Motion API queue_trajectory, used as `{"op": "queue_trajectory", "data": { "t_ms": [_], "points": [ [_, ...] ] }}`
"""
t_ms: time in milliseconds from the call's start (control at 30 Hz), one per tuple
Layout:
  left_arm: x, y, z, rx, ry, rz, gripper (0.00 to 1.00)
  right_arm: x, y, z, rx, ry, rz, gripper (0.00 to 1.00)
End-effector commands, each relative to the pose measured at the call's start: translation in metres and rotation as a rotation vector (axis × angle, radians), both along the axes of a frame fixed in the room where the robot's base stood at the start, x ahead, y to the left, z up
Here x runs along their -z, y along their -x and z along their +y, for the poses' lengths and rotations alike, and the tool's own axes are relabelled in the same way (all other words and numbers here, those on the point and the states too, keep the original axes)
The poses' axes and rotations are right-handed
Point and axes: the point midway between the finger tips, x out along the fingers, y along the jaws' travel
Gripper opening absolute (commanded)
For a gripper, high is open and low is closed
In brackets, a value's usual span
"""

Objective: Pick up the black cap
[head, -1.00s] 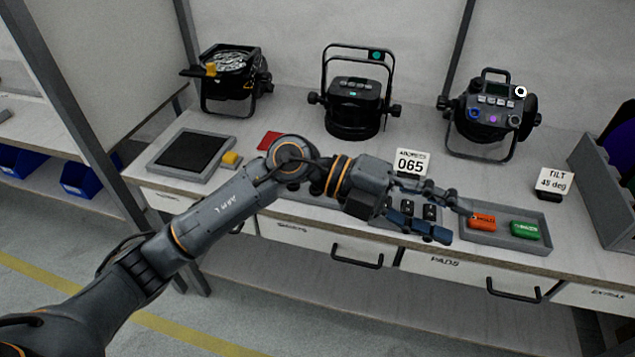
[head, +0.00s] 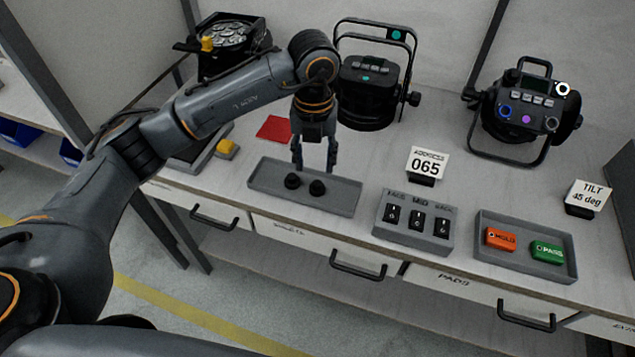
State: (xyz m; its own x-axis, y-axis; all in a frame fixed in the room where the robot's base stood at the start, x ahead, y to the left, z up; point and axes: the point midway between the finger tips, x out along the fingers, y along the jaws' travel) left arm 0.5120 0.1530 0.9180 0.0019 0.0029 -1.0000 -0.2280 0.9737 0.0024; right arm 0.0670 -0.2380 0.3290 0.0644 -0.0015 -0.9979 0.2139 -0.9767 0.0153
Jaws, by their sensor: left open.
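Two small round black caps lie in a grey tray (head: 265,187) on the bench in the head view: a left cap (head: 292,182) and a right cap (head: 317,187). They are close together near the tray's front side. My left gripper (head: 314,168) points down over the tray, behind and above the caps. Its two fingers are apart with nothing between them. I cannot tell exactly how high the fingertips are above the tray. My right gripper does not show.
A switch box (head: 416,222) and a tray (head: 527,250) with an orange block (head: 501,238) and a green block (head: 547,251) stand to the right. Several par cans, including the middle one (head: 368,85), stand behind. A red pad (head: 273,130) lies behind the cap tray.

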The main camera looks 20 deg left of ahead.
Motion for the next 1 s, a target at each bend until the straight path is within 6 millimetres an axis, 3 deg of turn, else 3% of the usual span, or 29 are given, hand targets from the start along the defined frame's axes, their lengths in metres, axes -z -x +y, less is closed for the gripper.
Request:
{"op": "queue_trajectory", "data": {
  "t_ms": [167,433,633,900,1000],
  "points": [
    [0.021,0.0,0.0,0.001,0.001,0.001,0.45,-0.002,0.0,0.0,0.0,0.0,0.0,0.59],
    [0.048,-0.002,-0.003,0.002,0.002,0.005,0.45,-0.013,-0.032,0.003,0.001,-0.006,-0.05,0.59],
    [0.072,-0.003,-0.003,0.002,0.003,0.001,0.45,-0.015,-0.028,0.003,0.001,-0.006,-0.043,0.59],
    [0.075,-0.004,-0.004,0.003,0.003,-0.001,0.45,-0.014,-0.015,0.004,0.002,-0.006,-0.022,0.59],
    [0.075,-0.004,-0.004,0.003,0.003,-0.001,0.25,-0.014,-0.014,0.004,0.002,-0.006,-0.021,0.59]
  ]
}}
